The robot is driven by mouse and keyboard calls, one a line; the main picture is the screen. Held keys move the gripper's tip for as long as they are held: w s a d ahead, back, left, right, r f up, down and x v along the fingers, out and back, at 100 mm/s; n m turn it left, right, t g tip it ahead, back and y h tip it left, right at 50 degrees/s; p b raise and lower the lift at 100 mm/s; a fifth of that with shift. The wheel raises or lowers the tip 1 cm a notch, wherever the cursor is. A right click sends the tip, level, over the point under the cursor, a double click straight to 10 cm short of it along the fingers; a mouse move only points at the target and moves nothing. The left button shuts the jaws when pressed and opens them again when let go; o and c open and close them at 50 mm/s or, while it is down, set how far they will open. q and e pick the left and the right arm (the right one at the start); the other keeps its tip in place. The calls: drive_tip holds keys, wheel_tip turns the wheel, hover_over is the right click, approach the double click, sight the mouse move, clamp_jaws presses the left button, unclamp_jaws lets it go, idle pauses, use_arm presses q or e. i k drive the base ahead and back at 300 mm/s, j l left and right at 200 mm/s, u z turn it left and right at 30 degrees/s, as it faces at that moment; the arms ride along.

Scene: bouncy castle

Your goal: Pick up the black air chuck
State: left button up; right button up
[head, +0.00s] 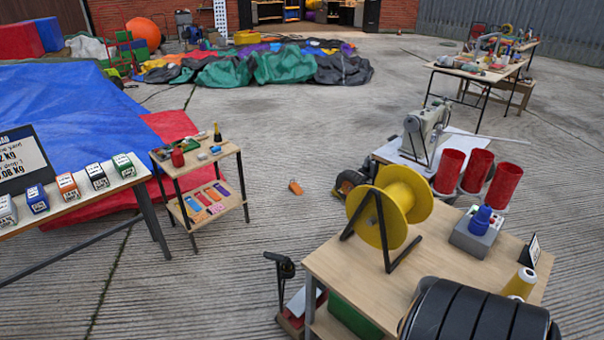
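I cannot pick out a black air chuck with certainty. A dark hooked piece (282,265) stands on a post above a low red-based item, left of the near wooden table (447,262); I cannot tell what it is. A large black ribbed rounded object (478,312) is cut off by the bottom edge at the lower right, and I cannot tell what it is. Neither of my grippers is in view.
Red cylinders (450,171) and a sewing machine (424,130) stand behind. A small shelf (205,163) and block table (90,207) are left. Concrete between is mostly clear.

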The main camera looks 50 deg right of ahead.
sight(288, 267)
drive_tip(key=i+z, duration=0.35)
drive_tip(key=i+j+z, duration=0.2)
drive_tip(key=i+z, duration=0.15)
drive_tip(key=i, duration=0.2)
drive_tip(key=i+j+z, duration=0.85)
drive_tip(key=z, duration=0.35)
drive_tip(key=i+j+z, duration=0.25)
drive_tip(key=z, duration=0.2)
drive_tip(key=i+j+z, duration=0.2)
drive_tip(key=z, duration=0.2)
drive_tip(key=i+j+z, duration=0.1)
drive_tip(key=j+z, duration=0.6)
drive_tip(key=z, duration=0.2)
drive_tip(key=i+j, duration=0.05)
